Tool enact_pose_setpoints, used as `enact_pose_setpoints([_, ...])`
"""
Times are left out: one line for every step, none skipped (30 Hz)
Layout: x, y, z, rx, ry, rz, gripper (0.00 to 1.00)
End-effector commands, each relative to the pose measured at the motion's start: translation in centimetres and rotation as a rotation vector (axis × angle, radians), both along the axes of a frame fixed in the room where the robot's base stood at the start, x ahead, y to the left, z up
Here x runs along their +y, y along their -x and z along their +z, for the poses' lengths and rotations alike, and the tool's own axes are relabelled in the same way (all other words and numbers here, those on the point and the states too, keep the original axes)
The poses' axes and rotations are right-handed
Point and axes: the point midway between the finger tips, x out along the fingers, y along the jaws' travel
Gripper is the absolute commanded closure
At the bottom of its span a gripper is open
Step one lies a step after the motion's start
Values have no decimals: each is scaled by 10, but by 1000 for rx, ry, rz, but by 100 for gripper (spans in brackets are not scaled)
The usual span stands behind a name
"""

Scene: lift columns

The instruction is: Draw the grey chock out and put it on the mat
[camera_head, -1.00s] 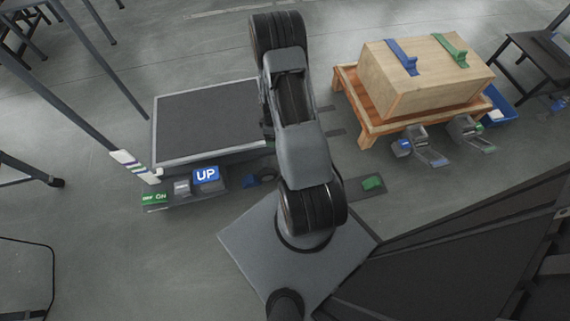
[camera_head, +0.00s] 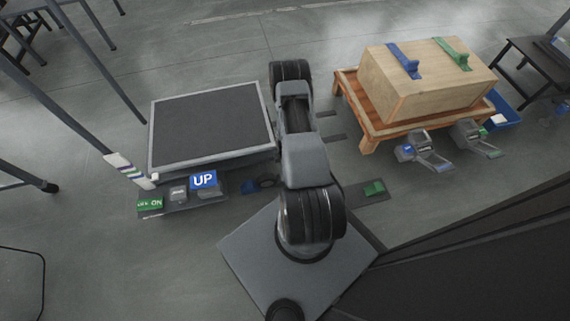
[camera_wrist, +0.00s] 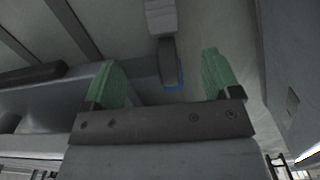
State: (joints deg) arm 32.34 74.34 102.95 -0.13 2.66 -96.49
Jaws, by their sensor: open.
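My gripper (camera_wrist: 159,58) is open in the wrist view, its two green fingers wide apart. A grey piece (camera_wrist: 161,17) with a darker lower part stands beyond and between the fingertips, with a little blue at its foot. I cannot tell whether this piece is the grey chock. Nothing is visibly held. In the head view my arm hides the gripper.
A black-topped platform (camera_head: 156,118) stands left of my arm, with a control strip bearing an UP sign (camera_head: 203,180) at its front. A wooden crate (camera_head: 425,85) sits on an orange pallet (camera_head: 350,95) at right. A slanted post (camera_head: 75,125) stands at left.

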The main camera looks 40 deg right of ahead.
Motion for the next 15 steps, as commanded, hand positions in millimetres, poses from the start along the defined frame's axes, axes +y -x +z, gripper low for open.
enact_pose_setpoints([0, 0, -3, 1, 0, 0, 17])
enact_pose_setpoints([0, 0, -5, 1, 0, 0, 17])
enact_pose_setpoints([0, 0, -9, 1, 0, 0, 17])
enact_pose_setpoints([0, 1, -12, 2, -1, 0, 17])
enact_pose_setpoints([1, 1, -16, 3, -1, -1, 17])
enact_pose_setpoints([1, 1, -22, 3, -1, -1, 17])
enact_pose_setpoints([0, 1, -27, 2, -1, -1, 17])
enact_pose_setpoints([1, 1, -32, 2, -1, -1, 17])
enact_pose_setpoints([1, 1, -40, 2, -2, -1, 17])
enact_pose_setpoints([1, 1, -46, 2, -1, -1, 17])
enact_pose_setpoints([1, 0, -51, 2, -1, -1, 17])
enact_pose_setpoints([1, 1, -59, 2, -2, -1, 17])
enact_pose_setpoints([1, 1, -64, 1, -2, -1, 17])
enact_pose_setpoints([1, 0, -70, 0, -1, -1, 17])
enact_pose_setpoints([1, 1, -77, 1, -2, -2, 17])
